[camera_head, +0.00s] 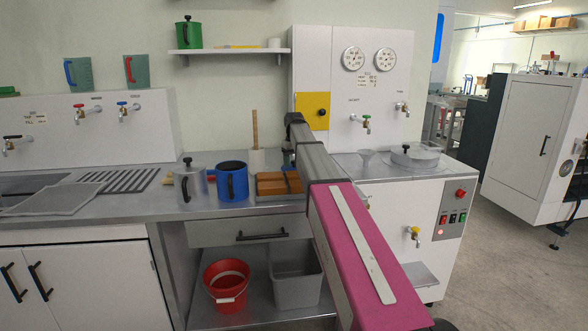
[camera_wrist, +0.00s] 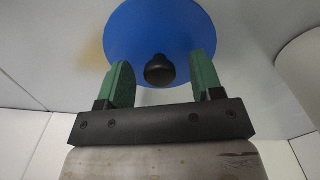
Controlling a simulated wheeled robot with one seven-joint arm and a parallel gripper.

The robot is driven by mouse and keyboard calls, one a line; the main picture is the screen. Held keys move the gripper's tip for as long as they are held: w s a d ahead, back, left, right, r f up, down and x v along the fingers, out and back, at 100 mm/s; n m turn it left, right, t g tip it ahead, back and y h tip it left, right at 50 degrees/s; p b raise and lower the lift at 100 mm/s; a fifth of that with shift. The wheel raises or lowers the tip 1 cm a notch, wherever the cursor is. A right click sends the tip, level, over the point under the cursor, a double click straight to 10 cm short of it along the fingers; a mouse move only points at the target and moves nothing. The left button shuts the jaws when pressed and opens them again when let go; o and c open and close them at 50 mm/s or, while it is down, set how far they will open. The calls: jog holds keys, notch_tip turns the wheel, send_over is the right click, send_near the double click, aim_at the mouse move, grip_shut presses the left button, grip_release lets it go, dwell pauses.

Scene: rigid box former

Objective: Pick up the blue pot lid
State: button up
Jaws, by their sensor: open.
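The blue pot lid (camera_wrist: 160,28) shows in the wrist view as a round blue disc with a black knob (camera_wrist: 160,70) at its lower part. My gripper (camera_wrist: 162,62) is open, with one green finger on each side of the knob and a gap on both sides. I cannot tell how far down the fingers reach along the knob. In the head view I cannot make out the lid, and my own arm covers the area around the gripper. A blue pot (camera_head: 232,183) with a dark handle stands on the metal counter.
A grey lidded pot (camera_head: 189,184) stands left of the blue pot. An orange-brown block (camera_head: 278,183) lies to the right, partly behind my arm. Wall taps line the back. A red bucket (camera_head: 226,288) and a grey bin (camera_head: 296,278) sit on the lower shelf.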

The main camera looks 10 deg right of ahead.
jog(key=shift+f, duration=0.25)
jog(key=c, duration=1)
